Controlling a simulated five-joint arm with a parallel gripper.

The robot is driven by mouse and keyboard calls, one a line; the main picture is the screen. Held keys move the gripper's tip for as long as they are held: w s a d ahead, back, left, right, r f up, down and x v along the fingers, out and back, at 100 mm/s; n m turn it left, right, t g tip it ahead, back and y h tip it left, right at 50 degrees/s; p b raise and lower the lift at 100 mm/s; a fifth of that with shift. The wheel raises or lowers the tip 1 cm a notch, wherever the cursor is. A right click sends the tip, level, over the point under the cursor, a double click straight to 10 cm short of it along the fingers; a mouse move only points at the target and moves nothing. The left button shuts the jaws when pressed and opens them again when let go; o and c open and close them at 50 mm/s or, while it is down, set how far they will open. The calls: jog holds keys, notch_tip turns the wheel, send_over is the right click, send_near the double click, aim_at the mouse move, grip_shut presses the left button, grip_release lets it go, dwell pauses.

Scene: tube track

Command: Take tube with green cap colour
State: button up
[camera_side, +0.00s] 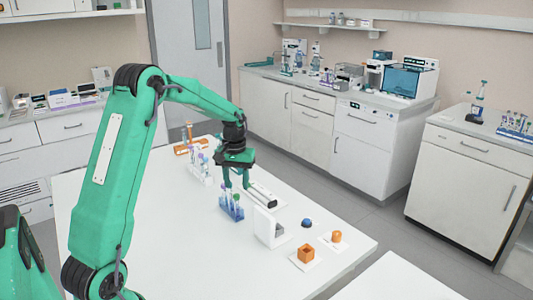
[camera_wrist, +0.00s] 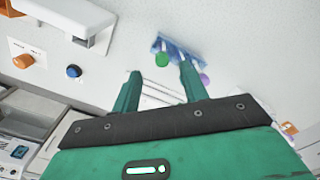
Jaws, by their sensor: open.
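A green cap (camera_wrist: 162,60) shows in the wrist view on a tube at the blue rack (camera_wrist: 178,46), just beyond my fingertips. A purple cap (camera_wrist: 204,79) is on another tube, partly behind my right finger. In the side view the blue rack (camera_side: 232,213) stands on the white table with several tubes upright in it; I cannot make out the green cap there. My gripper (camera_side: 237,186) is over the table, above and slightly right of the rack. In the wrist view my gripper (camera_wrist: 161,68) is open, with nothing visible between the fingers.
A white rack of tubes (camera_side: 200,174) and an orange rack (camera_side: 187,149) stand farther back. A white upright block (camera_side: 264,228) is close right of the blue rack.

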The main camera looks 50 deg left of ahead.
aim_at(237, 195)
jog(key=shift+f, duration=1.35)
jog(key=shift+a+f, duration=0.15)
jog(key=shift+f, duration=2.45)
jog(key=c, duration=0.9)
